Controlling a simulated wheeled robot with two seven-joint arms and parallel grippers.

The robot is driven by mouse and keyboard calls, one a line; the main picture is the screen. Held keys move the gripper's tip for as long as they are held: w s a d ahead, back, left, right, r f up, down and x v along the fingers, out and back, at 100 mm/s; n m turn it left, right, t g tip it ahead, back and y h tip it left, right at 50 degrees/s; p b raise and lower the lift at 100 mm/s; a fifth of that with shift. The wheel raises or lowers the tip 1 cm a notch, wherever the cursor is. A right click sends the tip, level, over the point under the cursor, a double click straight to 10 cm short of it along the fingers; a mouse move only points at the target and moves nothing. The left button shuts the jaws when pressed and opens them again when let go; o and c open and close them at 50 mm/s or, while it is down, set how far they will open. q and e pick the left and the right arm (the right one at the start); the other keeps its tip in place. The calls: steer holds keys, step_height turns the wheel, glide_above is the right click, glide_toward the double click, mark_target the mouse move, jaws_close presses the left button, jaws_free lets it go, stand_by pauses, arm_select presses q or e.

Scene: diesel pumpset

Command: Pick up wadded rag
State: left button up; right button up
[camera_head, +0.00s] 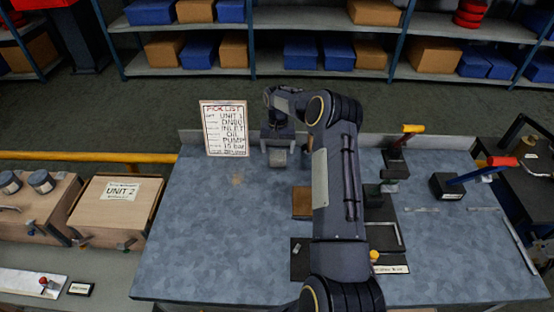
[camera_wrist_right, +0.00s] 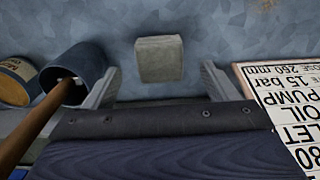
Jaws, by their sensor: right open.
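The wadded rag looks like a small, pale grey, blocky lump; it lies on the blue-grey worktop. In the wrist view the rag (camera_wrist_right: 159,57) sits ahead of my right gripper (camera_wrist_right: 160,80), between the lines of its two spread fingers, with a gap on each side. In the head view the rag (camera_head: 278,157) shows just in front of my right gripper (camera_head: 279,143), near the back of the worktop. The right gripper is open and empty. My left gripper is not in view.
A pick list sign (camera_head: 224,128) stands close by on the left. In the wrist view a dark cup (camera_wrist_right: 76,70) with a wooden handle and a labelled tin (camera_wrist_right: 16,82) stand on the other side. The worktop (camera_head: 200,240) is clear at front left.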

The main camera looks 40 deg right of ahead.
mark_target(278, 155)
step_height(278, 155, down, 6)
steer(key=shift+w+d+r+b, duration=0.15)
steer(key=shift+r+b, duration=0.1)
steer(key=shift+b, duration=0.4)
steer(key=shift+r, duration=0.1)
steer(key=shift+c, duration=0.3)
steer(key=c, duration=1.1)
steer(key=shift+r, duration=0.5)
step_height(278, 155, up, 2)
steer(key=shift+r+p, duration=0.15)
steer(key=shift+p, duration=0.6)
steer(key=s+a+r+p, duration=0.1)
steer(key=s+a+r, duration=0.8)
steer(key=s+a, duration=0.1)
steer(key=shift+r, duration=0.35)
